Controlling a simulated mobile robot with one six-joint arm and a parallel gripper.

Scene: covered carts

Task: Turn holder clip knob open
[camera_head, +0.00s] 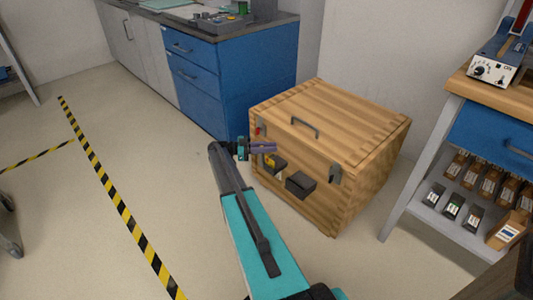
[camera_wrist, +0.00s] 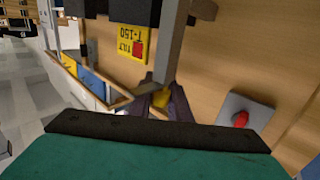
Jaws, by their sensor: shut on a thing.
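My gripper (camera_head: 264,147) reaches the front face of a wooden crate (camera_head: 340,190), near its upper left corner. In the wrist view the dark fingers of my gripper (camera_wrist: 166,102) are shut around a small yellow piece (camera_wrist: 160,99), which looks like the clip's knob. The fingers hide most of it, so its turn angle cannot be told. A red knob (camera_wrist: 241,119) on a grey plate sits to the right on the crate face and also shows in the head view (camera_head: 259,131). A yellow label (camera_wrist: 131,43) is above the fingers.
Dark brackets (camera_head: 301,184) stand out from the crate face, and a metal handle (camera_head: 305,127) is on its lid. A blue cabinet (camera_head: 240,85) is behind the crate. A workbench (camera_head: 470,91) stands at right.

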